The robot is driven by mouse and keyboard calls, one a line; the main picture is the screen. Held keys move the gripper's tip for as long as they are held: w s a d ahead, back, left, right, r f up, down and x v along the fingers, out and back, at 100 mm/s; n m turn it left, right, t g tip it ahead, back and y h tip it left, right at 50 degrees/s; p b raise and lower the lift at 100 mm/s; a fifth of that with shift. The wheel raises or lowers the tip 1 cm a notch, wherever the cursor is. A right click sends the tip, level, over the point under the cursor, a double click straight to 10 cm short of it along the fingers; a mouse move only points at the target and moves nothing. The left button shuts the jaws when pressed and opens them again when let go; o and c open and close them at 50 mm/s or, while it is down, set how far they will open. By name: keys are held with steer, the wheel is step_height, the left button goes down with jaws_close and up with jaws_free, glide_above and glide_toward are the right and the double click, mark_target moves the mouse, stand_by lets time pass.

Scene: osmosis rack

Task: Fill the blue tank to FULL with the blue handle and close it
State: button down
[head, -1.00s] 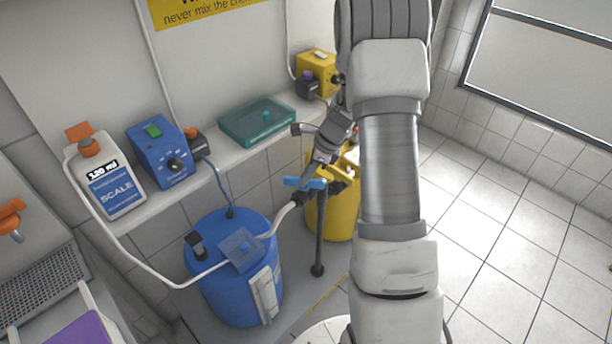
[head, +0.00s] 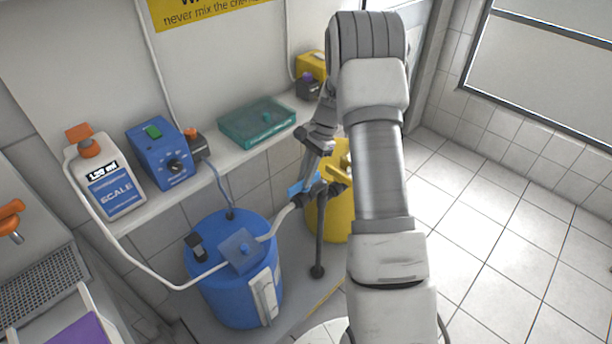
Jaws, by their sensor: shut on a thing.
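The blue handle (head: 298,189) sits on top of a dark upright post, right of the tank. My gripper (head: 309,181) reaches down from the upper right and is shut on the blue handle. The fingertips are small and partly hidden.
A yellow tank (head: 337,215) stands behind my arm. The shelf holds a white SCALE bottle (head: 106,180), a blue control box (head: 163,152), a teal case (head: 257,123) and a yellow box (head: 312,66). The tiled floor at right is clear.

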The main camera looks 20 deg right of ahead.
steer(key=shift+n, duration=0.7)
steer(key=c, duration=0.9)
jaws_free()
steer(key=shift+o, duration=0.2)
steer(key=v, duration=1.7)
steer(key=shift+w+a+r, duration=0.2)
steer(key=shift+w+r, duration=0.05)
steer(key=shift+w, duration=0.1)
